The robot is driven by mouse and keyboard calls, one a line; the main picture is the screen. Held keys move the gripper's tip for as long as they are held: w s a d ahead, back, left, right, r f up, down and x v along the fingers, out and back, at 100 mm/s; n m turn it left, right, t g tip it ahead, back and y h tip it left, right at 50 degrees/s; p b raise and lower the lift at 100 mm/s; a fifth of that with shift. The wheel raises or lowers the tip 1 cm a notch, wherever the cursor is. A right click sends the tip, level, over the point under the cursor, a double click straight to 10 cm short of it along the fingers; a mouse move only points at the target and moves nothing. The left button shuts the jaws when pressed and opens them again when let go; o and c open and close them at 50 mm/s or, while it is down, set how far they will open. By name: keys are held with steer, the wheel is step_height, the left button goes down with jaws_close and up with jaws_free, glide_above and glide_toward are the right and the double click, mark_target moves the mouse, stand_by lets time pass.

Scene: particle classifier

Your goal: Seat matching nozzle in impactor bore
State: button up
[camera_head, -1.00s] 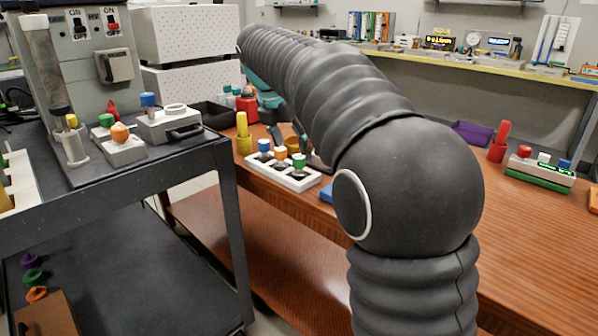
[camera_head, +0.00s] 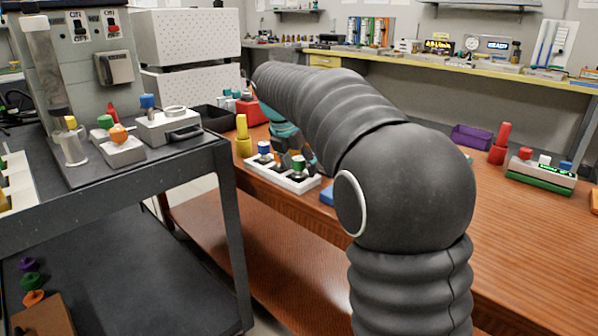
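A white rack (camera_head: 255,174) on the wooden bench holds a blue-topped nozzle (camera_head: 264,148) at the left and a green-topped one (camera_head: 298,165) at the right. My gripper (camera_head: 282,160) is low over the rack's middle, at the orange-topped nozzle, which is mostly hidden. I cannot tell whether the fingers are shut on it. On the dark cart, a light grey block (camera_head: 165,129) has a round ring on top and a dark handle; it may be the impactor. A blue-topped piece (camera_head: 147,102) stands at its back left.
A small block with green and orange knobs (camera_head: 122,150) and a clear cylinder (camera_head: 73,147) stand on the cart (camera_head: 135,178). A yellow piece (camera_head: 242,133) stands left of the rack. A gap separates cart and bench. The bench's right side has much free room.

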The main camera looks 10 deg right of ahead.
jaws_close()
steer(key=shift+r, duration=0.15)
